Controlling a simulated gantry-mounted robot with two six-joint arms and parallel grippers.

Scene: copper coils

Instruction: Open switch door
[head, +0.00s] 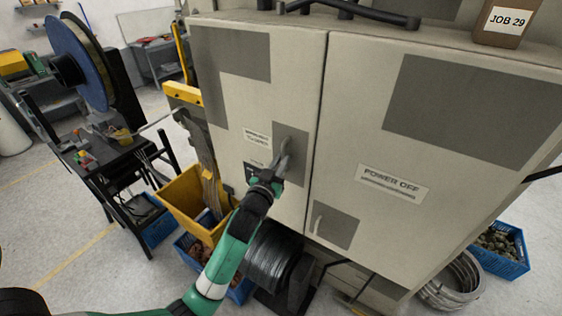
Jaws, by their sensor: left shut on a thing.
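The switch cabinet stands in the middle and right of the head view, with a left door (230,110) and a right door (440,120). Both doors look closed, with a thin dark seam between them. My left gripper (281,160) is at the left door's grey patch, near the seam, shut on what appears to be the door handle. The gripper itself mostly hides the handle. A small light handle (317,222) shows lower down, on the right door. A "POWER OFF" label (393,184) is on the right door. My right gripper is not in view.
A yellow bin (185,203) and a black wire spool (270,262) stand close to the left door. A blue crate (500,249) and coiled cable (452,278) lie at the lower right. A box marked "JOB 29" (505,22) sits on top.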

